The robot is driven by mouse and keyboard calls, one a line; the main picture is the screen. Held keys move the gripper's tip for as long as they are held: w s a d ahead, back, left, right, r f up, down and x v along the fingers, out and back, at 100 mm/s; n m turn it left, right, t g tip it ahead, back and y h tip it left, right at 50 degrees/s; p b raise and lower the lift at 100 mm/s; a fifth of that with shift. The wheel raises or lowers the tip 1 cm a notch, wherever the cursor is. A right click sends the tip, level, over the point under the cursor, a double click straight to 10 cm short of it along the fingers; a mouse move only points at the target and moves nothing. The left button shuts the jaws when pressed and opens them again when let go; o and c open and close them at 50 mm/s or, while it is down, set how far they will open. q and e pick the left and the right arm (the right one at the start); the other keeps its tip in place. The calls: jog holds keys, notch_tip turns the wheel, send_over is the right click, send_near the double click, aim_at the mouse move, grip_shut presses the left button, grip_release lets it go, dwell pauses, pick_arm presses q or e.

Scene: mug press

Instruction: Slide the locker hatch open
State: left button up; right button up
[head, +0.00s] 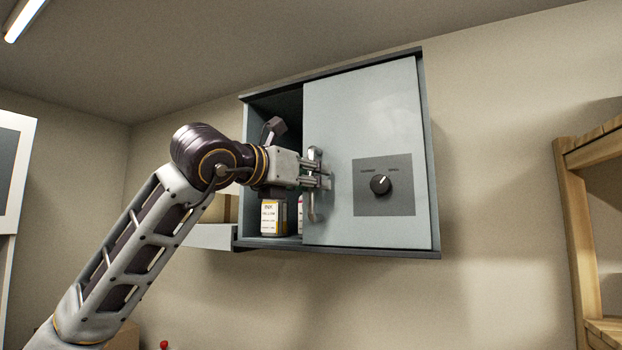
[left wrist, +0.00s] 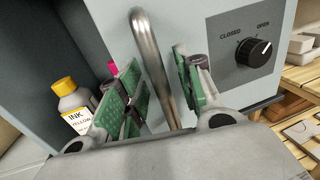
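The locker (head: 433,150) hangs on the wall. Its pale grey hatch (head: 350,110) covers the right part of the front, leaving a gap at the left. The hatch's upright metal bar handle (head: 313,212) is near its left edge. My left gripper (head: 326,181) is at the handle. In the left wrist view, its green-padded fingers (left wrist: 160,88) stand apart on either side of the handle (left wrist: 150,50), with gaps visible, so it looks open around the bar. The hatch's black knob (head: 380,184) points toward OPEN. My right gripper is not in view.
Inside the gap stands an ink bottle (head: 271,217) with a yellow cap, labelled yellow in the left wrist view (left wrist: 75,105). A second bottle (left wrist: 112,70) with a pink cap is partly hidden. A wooden shelf (head: 580,230) stands at the right, with bare wall between.

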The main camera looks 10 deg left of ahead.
pick_arm(q)
jog(key=v, duration=1.2)
jog(key=shift+w+d+f, duration=0.1)
dwell(0.4)
